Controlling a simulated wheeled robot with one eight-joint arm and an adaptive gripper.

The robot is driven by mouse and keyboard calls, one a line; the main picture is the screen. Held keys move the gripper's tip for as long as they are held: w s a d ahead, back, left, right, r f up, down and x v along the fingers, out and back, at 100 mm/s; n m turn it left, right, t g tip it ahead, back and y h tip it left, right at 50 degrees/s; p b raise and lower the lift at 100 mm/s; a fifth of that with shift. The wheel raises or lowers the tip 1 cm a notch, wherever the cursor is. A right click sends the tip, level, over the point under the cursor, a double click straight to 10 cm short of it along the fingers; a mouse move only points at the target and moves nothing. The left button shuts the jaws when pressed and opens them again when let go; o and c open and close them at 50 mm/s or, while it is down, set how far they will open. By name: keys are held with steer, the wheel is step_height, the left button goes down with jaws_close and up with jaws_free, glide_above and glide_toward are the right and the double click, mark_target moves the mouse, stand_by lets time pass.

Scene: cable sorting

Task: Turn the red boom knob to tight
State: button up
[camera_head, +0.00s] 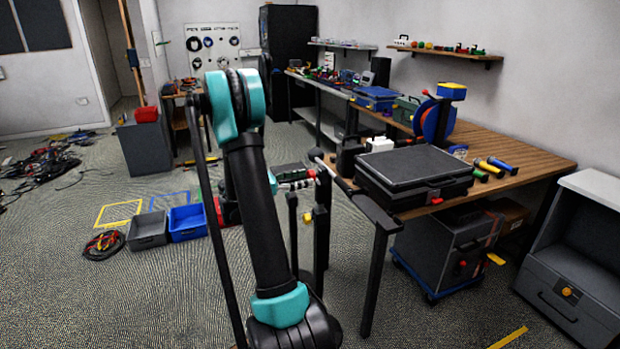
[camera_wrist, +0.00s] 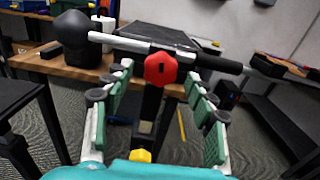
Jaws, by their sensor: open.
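The red boom knob (camera_wrist: 160,68) is a faceted red piece with a dark slot, on the joint where a pale rod (camera_wrist: 117,41) meets a black tube (camera_wrist: 218,63). In the wrist view my gripper (camera_wrist: 158,74) is open, its green-padded fingers on the left and right of the knob, with a visible gap on each side. I cannot tell how far the fingertips reach along it. In the head view my gripper (camera_head: 297,178) is beside the boom (camera_head: 340,178), left of the table; the knob is small and hard to make out there.
A black case (camera_head: 415,176) lies on the wooden workbench (camera_head: 515,150), right of the boom. A yellow knob (camera_wrist: 140,155) sits lower on the stand's black post (camera_wrist: 150,108). Grey (camera_head: 148,231) and blue bins stand on the floor at left.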

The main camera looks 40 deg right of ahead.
mark_target(308, 177)
steer(key=shift+x, duration=1.65)
